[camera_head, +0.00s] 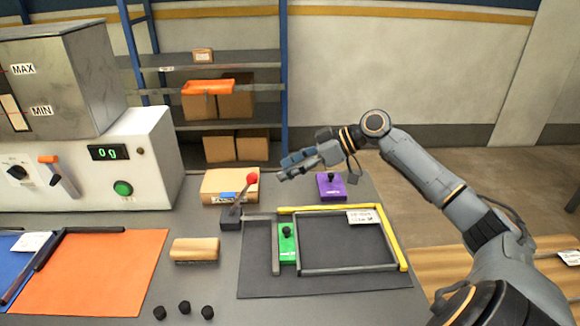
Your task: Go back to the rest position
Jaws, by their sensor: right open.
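My right gripper (290,164) is above the back of the worktop, fingers pointing left, open with nothing seen between the fingers. It hangs above and between the red-knobbed lever (232,212) and the purple block with a black knob (331,187), apart from both in the picture. My right arm reaches in from the lower right and bends at a raised elbow. My left gripper and left arm are not in view.
A yellow-and-grey frame (404,256) and a green block (288,252) lie on a dark mat (330,283). A tan block (195,249), black knobs and an orange mat (105,280) lie leftward. A white machine (140,165) stands at left. Shelves stand behind.

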